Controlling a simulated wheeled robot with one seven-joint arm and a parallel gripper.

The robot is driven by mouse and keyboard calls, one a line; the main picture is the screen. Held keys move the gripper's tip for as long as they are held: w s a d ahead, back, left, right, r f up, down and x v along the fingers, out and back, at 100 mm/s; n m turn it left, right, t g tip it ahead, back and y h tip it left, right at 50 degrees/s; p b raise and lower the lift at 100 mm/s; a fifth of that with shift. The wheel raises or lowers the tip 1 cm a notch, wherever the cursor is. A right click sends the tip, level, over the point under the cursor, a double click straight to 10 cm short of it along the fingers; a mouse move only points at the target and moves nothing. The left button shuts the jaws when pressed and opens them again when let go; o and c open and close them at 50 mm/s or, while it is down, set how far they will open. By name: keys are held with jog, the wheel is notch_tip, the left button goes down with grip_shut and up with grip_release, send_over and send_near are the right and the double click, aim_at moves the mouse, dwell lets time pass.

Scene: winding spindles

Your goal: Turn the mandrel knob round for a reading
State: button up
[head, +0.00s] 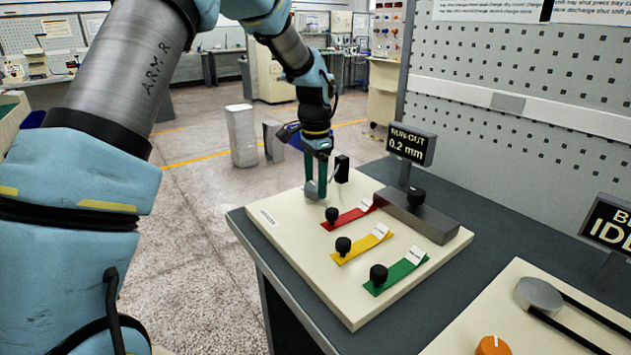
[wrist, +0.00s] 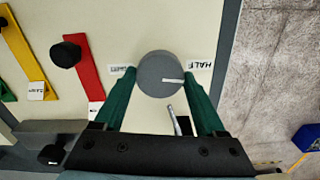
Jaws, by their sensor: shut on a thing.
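The mandrel knob (wrist: 158,72) is a round grey knob with a white pointer line. In the wrist view the line points right, towards a label (wrist: 201,64) reading HALF. A second label (wrist: 121,69) lies left of the knob, partly covered by a finger and unreadable. My gripper (head: 316,188) reaches down at the far left part of the cream board (head: 340,300). Its green fingers are shut on the knob, one on each side, as the wrist view also shows. In the head view the fingers hide part of the knob (head: 310,190).
Red (head: 348,217), yellow (head: 362,245) and green (head: 396,278) strips with black knobs lie on the board. A grey bar (head: 430,222) stands behind them. A display (head: 411,144) reads RUN-OUT 0.2 mm. Another board with an orange knob (head: 493,346) is at right.

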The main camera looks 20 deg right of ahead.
jog(key=n, duration=0.4)
jog(key=shift+n, duration=0.3)
jog(key=n, duration=0.5)
jog(key=shift+p, duration=0.35)
jog(key=n+p, duration=0.1)
jog(key=n, duration=0.4)
jog(key=shift+n, duration=0.4)
jog(key=shift+n+p, duration=0.45)
jog(key=shift+n, duration=1.55)
jog(key=o, duration=1.3)
